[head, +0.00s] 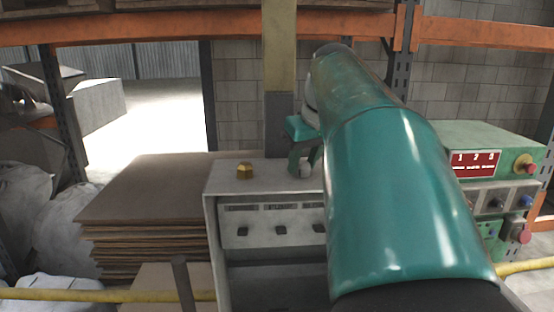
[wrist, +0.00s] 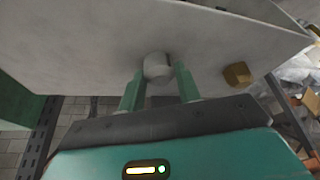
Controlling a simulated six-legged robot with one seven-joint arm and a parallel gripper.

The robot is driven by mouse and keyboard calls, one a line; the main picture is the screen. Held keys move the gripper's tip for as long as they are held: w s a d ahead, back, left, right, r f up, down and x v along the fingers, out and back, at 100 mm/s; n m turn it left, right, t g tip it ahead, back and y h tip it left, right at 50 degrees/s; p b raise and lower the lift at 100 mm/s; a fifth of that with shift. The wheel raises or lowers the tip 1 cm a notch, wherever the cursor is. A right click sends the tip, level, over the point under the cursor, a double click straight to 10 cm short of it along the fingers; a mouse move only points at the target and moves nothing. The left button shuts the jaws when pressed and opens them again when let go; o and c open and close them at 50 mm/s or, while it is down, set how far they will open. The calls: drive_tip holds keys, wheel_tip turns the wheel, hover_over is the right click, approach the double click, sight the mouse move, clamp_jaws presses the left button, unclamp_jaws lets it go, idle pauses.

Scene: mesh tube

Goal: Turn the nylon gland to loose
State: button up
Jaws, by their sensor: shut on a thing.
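The nylon gland is a pale grey-white round fitting on top of the grey metal box. In the wrist view the gland (wrist: 157,66) sits between the two green fingers of my gripper (wrist: 158,82), which is shut on it. In the head view my gripper (head: 305,160) reaches down to the gland (head: 306,171) near the box's back right, partly hidden by my arm. A brass hex gland (head: 245,171) stands on the same box top to the left; in the wrist view the brass gland (wrist: 237,75) is right of my gripper, apart from it.
The grey box (head: 225,186) has a front panel with several dark knobs. A stack of brown sheets (head: 145,190) lies to its left. A green control box (head: 490,138) with buttons stands at right. A yellow rail (head: 120,295) crosses low in front.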

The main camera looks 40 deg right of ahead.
drive_tip(key=shift+d+n+y, duration=0.1)
drive_tip(key=shift+n+y, duration=0.7)
drive_tip(key=shift+n, duration=1.3)
drive_tip(key=o, duration=1)
drive_tip(key=shift+c, duration=0.2)
drive_tip(key=v, duration=1.4)
drive_tip(key=shift+w, duration=0.15)
